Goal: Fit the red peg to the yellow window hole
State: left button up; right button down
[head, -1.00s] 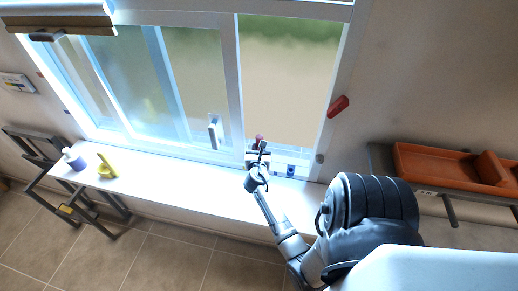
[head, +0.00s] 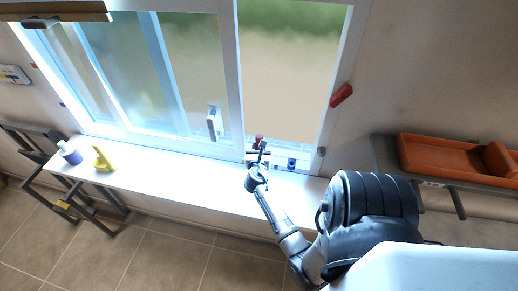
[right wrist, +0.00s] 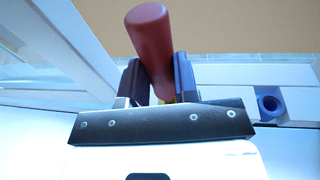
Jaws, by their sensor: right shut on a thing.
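My right gripper (head: 258,152) is shut on the red peg (head: 258,140) at the window's lower frame. In the right wrist view the red peg (right wrist: 150,45) stands up and leans slightly, between the two dark fingers of the gripper (right wrist: 158,82). A small yellow patch (right wrist: 170,101) shows beside the peg's lower end, which may be part of the yellow hole. The gripper hides most of it, so I cannot tell whether the peg is in the hole. My left gripper is not in view.
A blue piece with a round hole (right wrist: 268,103) sits on the frame right of the gripper, also seen in the head view (head: 291,164). A red block (head: 341,95) is on the right window frame. A yellow object (head: 103,160) and a bottle (head: 70,153) stand on the white sill (head: 180,180).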

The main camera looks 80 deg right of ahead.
jog(key=shift+f+b, duration=0.75)
jog(key=shift+f, duration=0.3)
jog(key=shift+f+b, duration=0.35)
jog(key=shift+f, duration=0.35)
jog(key=c, duration=0.8)
grip_release()
jog(key=shift+s+a+r+b, duration=0.15)
jog(key=shift+a+r+b, duration=0.05)
jog(key=shift+a, duration=1.7)
jog(key=shift+s+a+r+b, duration=0.1)
jog(key=shift+a+r+b, duration=0.05)
jog(key=shift+a, duration=1.7)
